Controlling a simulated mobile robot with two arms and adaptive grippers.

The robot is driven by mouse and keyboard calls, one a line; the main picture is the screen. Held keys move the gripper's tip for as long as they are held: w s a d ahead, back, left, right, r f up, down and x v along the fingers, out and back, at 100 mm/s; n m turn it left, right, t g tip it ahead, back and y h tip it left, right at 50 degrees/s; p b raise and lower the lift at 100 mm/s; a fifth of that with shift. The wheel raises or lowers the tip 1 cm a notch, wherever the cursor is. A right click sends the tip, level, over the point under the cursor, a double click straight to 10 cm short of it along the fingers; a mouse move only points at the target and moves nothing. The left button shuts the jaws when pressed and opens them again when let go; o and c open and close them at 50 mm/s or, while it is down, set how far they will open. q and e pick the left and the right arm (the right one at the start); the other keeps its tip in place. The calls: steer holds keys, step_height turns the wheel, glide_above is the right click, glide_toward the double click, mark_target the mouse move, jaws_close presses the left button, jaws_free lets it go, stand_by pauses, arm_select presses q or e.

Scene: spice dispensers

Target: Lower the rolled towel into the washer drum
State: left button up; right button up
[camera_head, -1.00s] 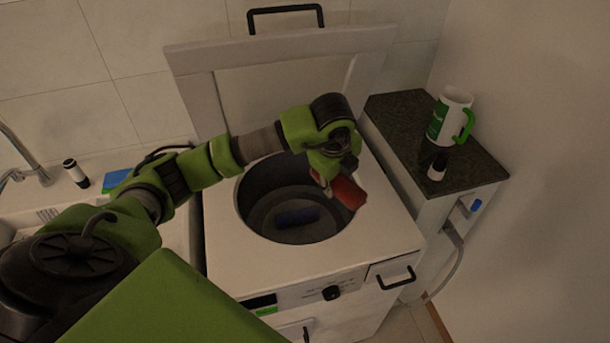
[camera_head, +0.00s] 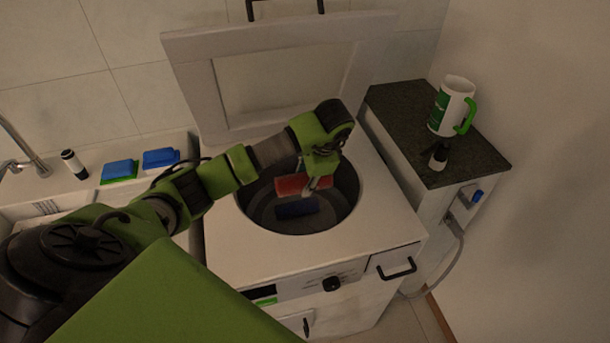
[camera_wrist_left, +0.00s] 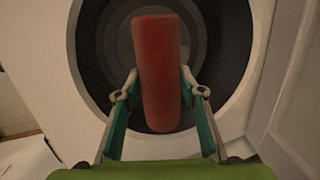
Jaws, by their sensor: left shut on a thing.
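The rolled towel (camera_head: 302,185) is a red roll, held by my left gripper (camera_head: 318,186) over the open drum (camera_head: 345,205) of the top-loading washer (camera_head: 385,232). In the left wrist view the red roll (camera_wrist_left: 158,75) lies between the two fingers of the gripper (camera_wrist_left: 158,88), with the dark round drum (camera_wrist_left: 215,85) behind it. The roll appears at or just above the drum's mouth; its exact depth is hard to tell. A dark blue roll (camera_head: 297,208) lies inside the drum. My right gripper is not in view.
The washer's lid (camera_head: 210,95) stands open behind the drum. Blue sponges (camera_head: 160,158) and a bottle (camera_head: 73,163) stand at the left by the sink.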

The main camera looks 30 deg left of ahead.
arm_select(q)
step_height(320, 180, down, 23)
steer(key=b, duration=1.6)
steer(key=shift+r, duration=0.1)
steer(key=o, duration=1.4)
steer(key=shift+c, duration=0.2)
steer(key=shift+r, duration=0.2)
steer(key=v, duration=0.7)
